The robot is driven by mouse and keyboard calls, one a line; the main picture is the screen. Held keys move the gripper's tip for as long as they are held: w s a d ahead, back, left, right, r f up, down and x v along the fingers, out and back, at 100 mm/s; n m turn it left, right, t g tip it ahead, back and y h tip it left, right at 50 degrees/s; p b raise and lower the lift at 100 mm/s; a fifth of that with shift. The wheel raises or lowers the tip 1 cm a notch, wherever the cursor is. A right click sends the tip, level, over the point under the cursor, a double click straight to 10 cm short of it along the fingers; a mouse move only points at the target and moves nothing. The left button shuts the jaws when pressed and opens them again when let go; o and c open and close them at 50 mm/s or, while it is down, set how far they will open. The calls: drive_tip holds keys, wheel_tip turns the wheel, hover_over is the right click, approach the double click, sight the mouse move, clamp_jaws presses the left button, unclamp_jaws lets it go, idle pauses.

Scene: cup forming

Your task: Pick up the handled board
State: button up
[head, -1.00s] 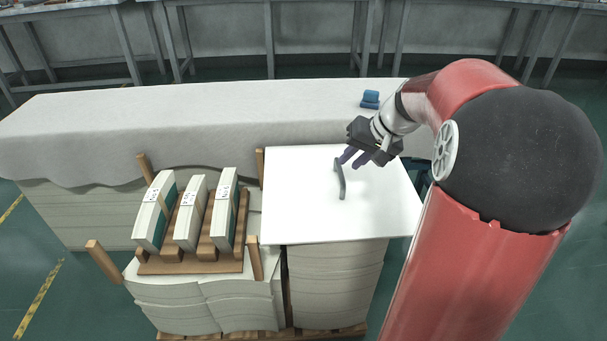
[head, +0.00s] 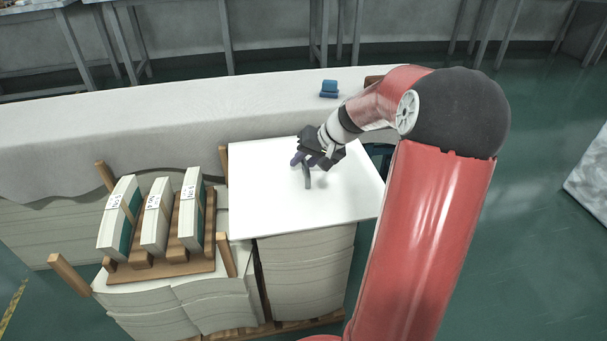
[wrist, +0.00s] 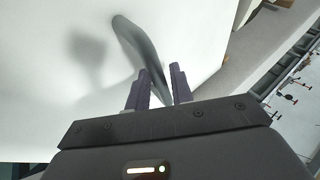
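The handled board (head: 265,205) is a flat white sheet with a raised grey bar handle (head: 307,178) near its middle. It lies on top of a stack of sheets. My gripper (head: 303,160) is over the board at the far end of the handle. In the wrist view the board (wrist: 50,60) fills the left side, and the curved handle (wrist: 138,42) runs down between my two purple fingers (wrist: 160,80). The fingers are apart, with a visible gap beside the handle. The handle's near end is partly hidden by the fingers.
Bundled paper stacks (head: 155,215) stand on a wooden rack left of the board, with upright wooden posts (head: 70,275) around. A long cloth-covered table (head: 150,120) runs behind, with a small blue object (head: 329,88) on it. Open green floor lies right.

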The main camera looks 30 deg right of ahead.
clamp_jaws()
drive_tip(key=shift+r, duration=0.1)
